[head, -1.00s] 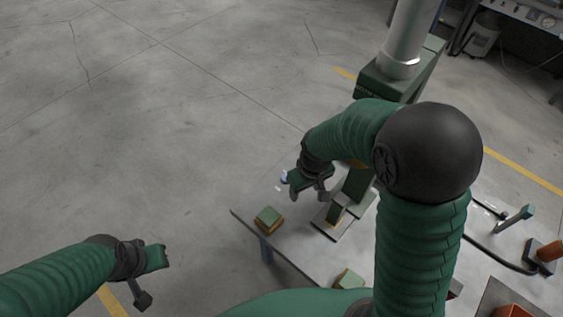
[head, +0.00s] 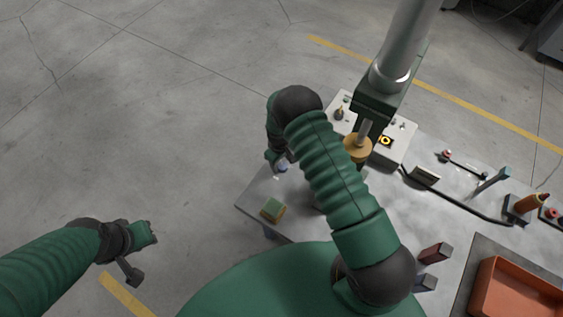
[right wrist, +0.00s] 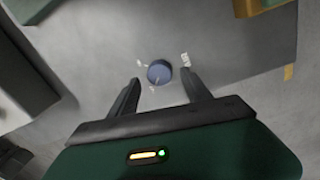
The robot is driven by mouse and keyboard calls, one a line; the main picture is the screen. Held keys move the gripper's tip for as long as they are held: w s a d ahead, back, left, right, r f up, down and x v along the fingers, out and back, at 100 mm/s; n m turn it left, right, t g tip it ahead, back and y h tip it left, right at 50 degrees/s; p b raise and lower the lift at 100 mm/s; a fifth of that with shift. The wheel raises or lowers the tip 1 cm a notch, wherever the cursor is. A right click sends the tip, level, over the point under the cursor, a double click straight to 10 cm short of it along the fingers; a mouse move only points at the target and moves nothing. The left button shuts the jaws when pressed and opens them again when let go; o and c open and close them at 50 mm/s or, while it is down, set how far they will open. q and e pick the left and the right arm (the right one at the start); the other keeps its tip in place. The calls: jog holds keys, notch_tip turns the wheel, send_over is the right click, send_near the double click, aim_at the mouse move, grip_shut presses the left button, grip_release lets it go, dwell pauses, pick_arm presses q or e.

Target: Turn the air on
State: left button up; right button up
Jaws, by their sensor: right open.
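A round blue knob (right wrist: 159,72) sits on the grey table, with small white markings around it, in the right wrist view. In the head view a small blue part of it (head: 283,168) shows near the table's left corner. My right gripper (right wrist: 160,84) is open, its two fingers apart on either side of the knob in the picture; contact cannot be told. In the head view its arm hides most of it. My left gripper (head: 145,251) is open and empty over the floor at the lower left. The hanging hood's silver pipe (head: 405,50) ends in a green block above the table.
A green and yellow block (head: 272,209) lies near the knob. A white control box (head: 395,145) stands under the hood, with a tan disc (head: 357,148) beside it. An orange tray (head: 515,290) is at lower right. The floor on the left is clear.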

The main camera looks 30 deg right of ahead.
jog(key=shift+s+f, duration=0.15)
jog(key=shift+f, duration=0.75)
jog(key=shift+d, duration=0.1)
jog(key=c, duration=0.4)
grip_shut()
